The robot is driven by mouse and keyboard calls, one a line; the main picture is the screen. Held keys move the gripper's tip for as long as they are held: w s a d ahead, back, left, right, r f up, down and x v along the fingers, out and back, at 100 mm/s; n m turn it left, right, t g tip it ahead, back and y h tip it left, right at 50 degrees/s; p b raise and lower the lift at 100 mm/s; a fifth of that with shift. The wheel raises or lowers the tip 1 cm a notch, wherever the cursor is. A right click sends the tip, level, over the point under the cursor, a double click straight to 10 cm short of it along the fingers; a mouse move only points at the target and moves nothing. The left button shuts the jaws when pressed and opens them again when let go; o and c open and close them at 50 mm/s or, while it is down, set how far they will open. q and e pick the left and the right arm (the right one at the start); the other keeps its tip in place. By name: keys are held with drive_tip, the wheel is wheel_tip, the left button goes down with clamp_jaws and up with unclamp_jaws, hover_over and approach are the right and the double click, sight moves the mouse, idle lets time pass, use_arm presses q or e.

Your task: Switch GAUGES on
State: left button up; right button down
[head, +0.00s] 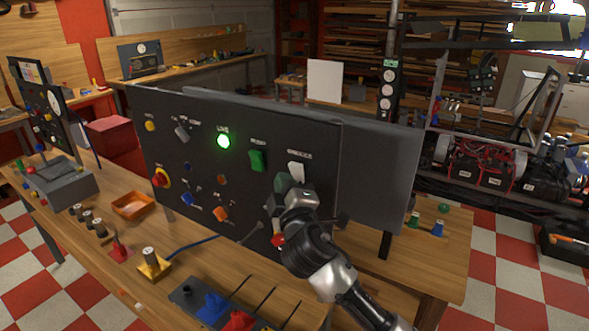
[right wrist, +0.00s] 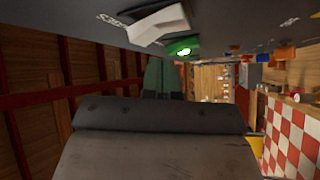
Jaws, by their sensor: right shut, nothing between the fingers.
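The dark control panel (head: 205,165) stands upright on the wooden bench. The GAUGES switch is a white rocker (head: 296,172) under a small label at the panel's upper right. It also shows large and close at the top of the right wrist view (right wrist: 158,24), sticking out from the panel face. I cannot tell which way it is set. My right gripper (head: 284,183) is shut and empty, just below and left of the white rocker in the head view. Its fingers hide part of the panel there, and I cannot tell whether they touch it. My left gripper is not in view.
A green rocker (head: 257,160) sits left of the white one, and a lit green lamp (head: 223,141) is farther left. Several knobs and buttons cover the panel's left side. An orange tray (head: 133,205) and a yellow-based part (head: 153,264) lie on the bench in front.

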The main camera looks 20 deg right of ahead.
drive_tip(key=shift+r, duration=0.1)
idle(0.5)
drive_tip(key=shift+w+d+r, duration=0.1)
drive_tip(key=shift+w+d, duration=0.1)
drive_tip(key=shift+d, duration=0.1)
drive_tip(key=shift+w+d+r+p, duration=0.2)
drive_tip(key=shift+w+d+p, duration=0.1)
drive_tip(key=shift+d+p, duration=0.05)
idle(0.8)
drive_tip(key=shift+s+a, duration=0.1)
drive_tip(key=shift+s+a+f, duration=0.35)
drive_tip(key=shift+s+a, duration=0.1)
drive_tip(key=shift+a, duration=0.15)
drive_tip(key=shift+b, duration=0.3)
drive_tip(key=s+a+f+b, duration=0.1)
drive_tip(key=s+a+f, duration=0.1)
drive_tip(key=a, duration=0.1)
drive_tip(key=shift+s+a+f+b, duration=0.1)
drive_tip(key=shift+s+a+b, duration=0.2)
drive_tip(key=shift+s+b, duration=0.1)
